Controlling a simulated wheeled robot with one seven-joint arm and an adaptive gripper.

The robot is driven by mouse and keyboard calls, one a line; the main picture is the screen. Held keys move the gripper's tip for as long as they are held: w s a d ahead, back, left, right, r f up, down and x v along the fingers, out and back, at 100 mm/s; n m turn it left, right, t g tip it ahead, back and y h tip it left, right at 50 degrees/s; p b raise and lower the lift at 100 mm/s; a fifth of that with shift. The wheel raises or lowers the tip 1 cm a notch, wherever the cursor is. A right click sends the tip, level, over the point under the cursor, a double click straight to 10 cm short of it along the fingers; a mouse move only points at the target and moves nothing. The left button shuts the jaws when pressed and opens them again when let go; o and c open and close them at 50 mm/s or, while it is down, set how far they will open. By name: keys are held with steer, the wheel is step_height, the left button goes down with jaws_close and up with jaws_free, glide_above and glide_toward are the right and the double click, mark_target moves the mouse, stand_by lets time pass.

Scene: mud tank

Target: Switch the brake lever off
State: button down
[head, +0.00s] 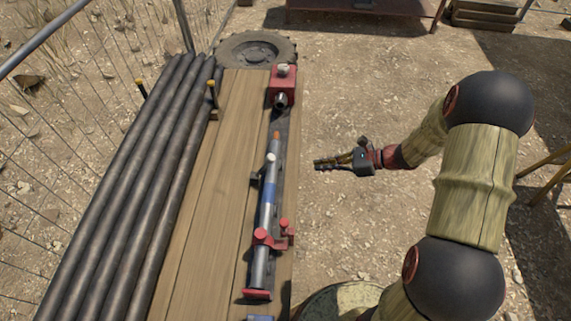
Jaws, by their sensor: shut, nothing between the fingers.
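My gripper (318,164) is over bare ground to the right of a wooden bench (195,225). Its fingers point left toward the bench, are shut and hold nothing. A long metal tool (268,200) with a blue band and an orange tip lies lengthwise along the bench's right side. I cannot tell which part, if any, is the brake lever. My gripper is apart from all of these.
A red block (283,85) with a short tube stands at the bench's far end, near a tire (253,50). Several dark pipes (140,190) lie along the bench's left, beside a wire fence (60,110). Open dirt lies between the bench and my arm.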

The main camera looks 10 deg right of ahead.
steer(key=shift+a, duration=0.1)
steer(key=a+r+b+x, duration=0.1)
steer(key=r+b+x, duration=0.1)
steer(key=x, duration=1)
steer(key=shift+w+a, duration=0.4)
steer(key=shift+r, duration=0.1)
steer(key=shift+a+r+h+p, duration=0.3)
steer(key=shift+a+r+p, duration=0.1)
steer(key=shift+p, duration=0.3)
steer(key=shift+w+a+r+p, duration=0.1)
steer(key=shift+r+p, duration=0.05)
steer(key=shift+p, duration=0.15)
steer(key=w+a+r+g+h+p, duration=0.1)
steer(key=a+h+p, duration=0.5)
steer(key=p, duration=1.1)
steer(key=w+a+r, duration=0.1)
steer(key=a+r, duration=0.1)
steer(key=a, duration=0.2)
steer(key=shift+r+n+g+h, duration=0.3)
steer(key=shift+r, duration=0.05)
